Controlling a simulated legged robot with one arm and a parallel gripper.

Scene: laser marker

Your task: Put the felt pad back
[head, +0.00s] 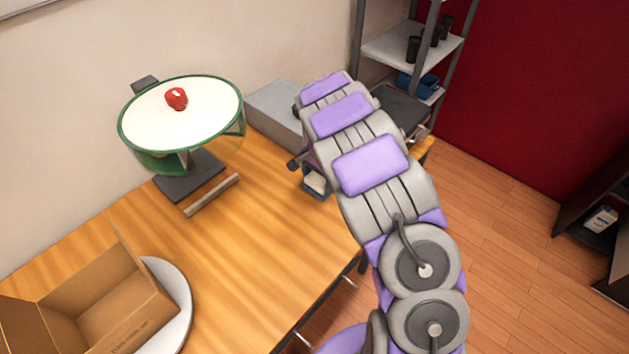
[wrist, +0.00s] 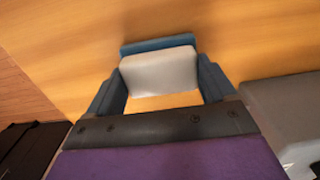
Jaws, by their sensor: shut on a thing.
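My gripper (wrist: 162,85) is over the wooden table and shut on a pale grey-white block with a blue strip along its far edge, which looks like the felt pad (wrist: 160,70). The pad spans the gap between the two blue-grey fingers in the wrist view. In the head view my arm hides most of the gripper, and the pale pad (head: 316,183) shows just below its end, near the table's right side. I cannot tell whether the pad touches the table.
A round green-rimmed, white-topped thing (head: 150,118) with a red object (head: 176,98) stands at the back left. A grey box (head: 275,108) is behind my gripper. An open cardboard box (head: 125,305) sits on a white disc (head: 180,300) at front left. The middle tabletop is clear.

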